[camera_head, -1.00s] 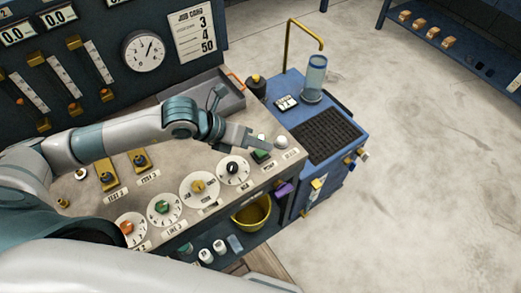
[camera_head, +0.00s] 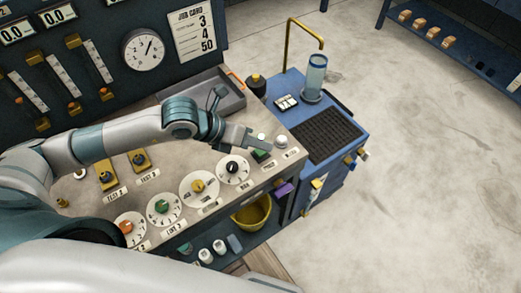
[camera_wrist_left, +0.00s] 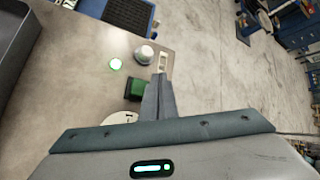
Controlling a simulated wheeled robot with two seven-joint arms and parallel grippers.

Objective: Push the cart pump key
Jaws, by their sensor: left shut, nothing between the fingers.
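My left gripper (camera_head: 268,146) is shut and empty, above the right end of the bench control panel. Below its tips in the head view is a green key in a black housing (camera_head: 261,156), partly covered by the gripper. In the left wrist view this green key (camera_wrist_left: 135,88) lies just left of the closed fingers (camera_wrist_left: 160,78). A white domed button (camera_head: 281,141) is beside the tips; it also shows in the left wrist view (camera_wrist_left: 144,54). I cannot tell whether the fingers touch anything. My right gripper is not in view.
The blue cart (camera_head: 343,168) stands against the bench's right end, with a black-and-white switch block (camera_head: 287,102), a clear cylinder (camera_head: 315,77) and a bent yellow pipe (camera_head: 306,31). Dials (camera_head: 198,186) line the panel. Open floor lies right.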

